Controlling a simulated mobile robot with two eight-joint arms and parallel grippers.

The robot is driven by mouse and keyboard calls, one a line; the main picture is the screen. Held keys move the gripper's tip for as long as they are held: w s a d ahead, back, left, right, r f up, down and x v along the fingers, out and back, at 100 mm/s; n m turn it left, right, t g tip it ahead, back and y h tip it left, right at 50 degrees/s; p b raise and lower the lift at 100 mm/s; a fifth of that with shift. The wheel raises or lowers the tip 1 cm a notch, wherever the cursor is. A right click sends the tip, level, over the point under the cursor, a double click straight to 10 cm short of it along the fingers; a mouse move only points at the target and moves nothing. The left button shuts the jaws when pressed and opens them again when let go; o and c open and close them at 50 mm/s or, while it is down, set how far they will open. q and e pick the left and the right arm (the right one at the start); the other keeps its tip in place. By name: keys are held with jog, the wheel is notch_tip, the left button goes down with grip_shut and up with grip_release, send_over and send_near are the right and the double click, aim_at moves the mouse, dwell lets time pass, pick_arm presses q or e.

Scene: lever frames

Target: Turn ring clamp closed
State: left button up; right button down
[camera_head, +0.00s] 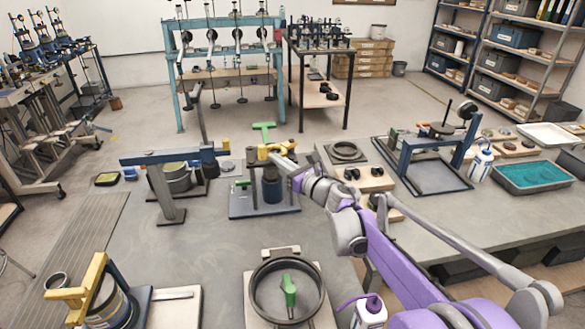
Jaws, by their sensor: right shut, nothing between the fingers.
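A fixture with a blue cylinder (271,185) and a yellow clamp-like part (277,149) on top stands on a dark base plate near the middle of the bench. A green handle (264,127) shows behind it. My right gripper (291,169) is shut and empty at the right side of the yellow part; whether it touches is too small to tell. A large dark ring (256,290) lies on a light board at the front, with a green lever (288,290) inside it. I cannot tell which of these is the ring clamp. My left gripper is out of view.
A blue arm-like stand (168,195) stands left of the fixture. A yellow-framed can (105,300) is front left, a white bottle (368,312) front right. A blue metal frame (425,175) and a teal tray (535,174) are at right.

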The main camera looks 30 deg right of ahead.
aim_at(264, 151)
jog(key=shift+w+a, duration=0.2)
jog(key=shift+w, duration=0.7)
jog(key=shift+w+a, duration=0.15)
jog(key=shift+w, duration=0.7)
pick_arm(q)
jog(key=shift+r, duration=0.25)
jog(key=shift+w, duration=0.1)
